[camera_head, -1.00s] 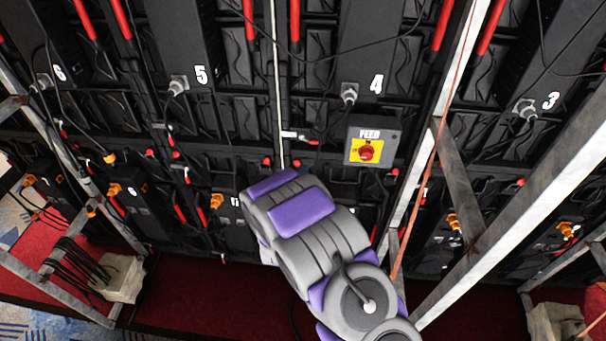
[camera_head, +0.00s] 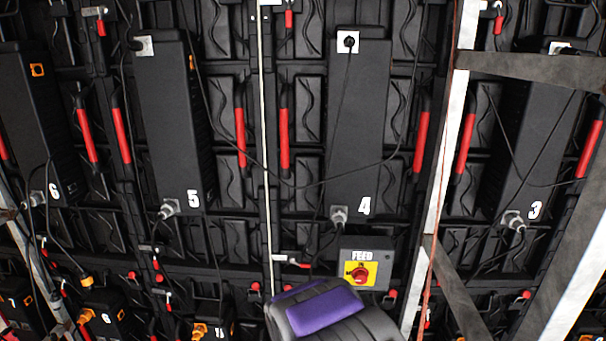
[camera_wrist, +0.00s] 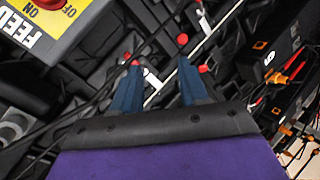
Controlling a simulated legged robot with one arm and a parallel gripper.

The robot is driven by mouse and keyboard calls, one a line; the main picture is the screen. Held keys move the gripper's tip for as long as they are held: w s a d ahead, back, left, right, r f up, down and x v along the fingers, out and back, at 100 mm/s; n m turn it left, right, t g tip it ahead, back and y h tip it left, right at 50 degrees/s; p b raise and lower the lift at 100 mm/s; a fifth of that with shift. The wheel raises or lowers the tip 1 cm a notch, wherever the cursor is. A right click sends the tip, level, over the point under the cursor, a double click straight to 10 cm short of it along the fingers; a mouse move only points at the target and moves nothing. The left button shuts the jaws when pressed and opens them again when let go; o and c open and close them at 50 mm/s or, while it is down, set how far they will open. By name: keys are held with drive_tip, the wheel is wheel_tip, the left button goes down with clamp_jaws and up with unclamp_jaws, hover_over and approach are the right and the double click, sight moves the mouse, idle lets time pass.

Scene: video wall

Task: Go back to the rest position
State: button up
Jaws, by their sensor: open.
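My gripper (camera_wrist: 160,82) shows in the wrist view as two dark blue fingers held apart, with nothing between them. Behind the fingers are black panels, a pale rod and red knobs. In the head view my purple and grey arm rises from the bottom edge, and the gripper itself is hidden behind it. The grey FEED box (camera_head: 362,268) with a yellow plate and a red rotary switch is just above and right of my arm. The same FEED box (camera_wrist: 55,38) shows at the upper left of the wrist view, apart from the fingers.
Black numbered units, among them unit 5 (camera_head: 172,120), unit 4 (camera_head: 360,130) and unit 3 (camera_head: 535,140), hang on the wall with loose cables. A metal frame post (camera_head: 448,150) and diagonal struts stand on the right. A thin pale rod (camera_head: 266,150) runs vertically above my arm.

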drive_tip(key=s+d+r+m+g+b, duration=0.2)
drive_tip(key=s+d+m+g, duration=0.2)
drive_tip(key=s, duration=1.1)
drive_tip(key=s+d+r+m+g+b, duration=0.2)
drive_tip(key=s+d+g, duration=0.3)
drive_tip(key=s, duration=1)
drive_tip(key=s+d+r+m+g+b, duration=0.2)
drive_tip(key=s+d+m+g+b, duration=0.1)
drive_tip(key=s, duration=1.2)
drive_tip(key=d+m+g, duration=0.1)
drive_tip(key=m+g, duration=0.1)
drive_tip(key=shift+s+d+r+m+y, duration=0.3)
drive_tip(key=shift+r, duration=0.05)
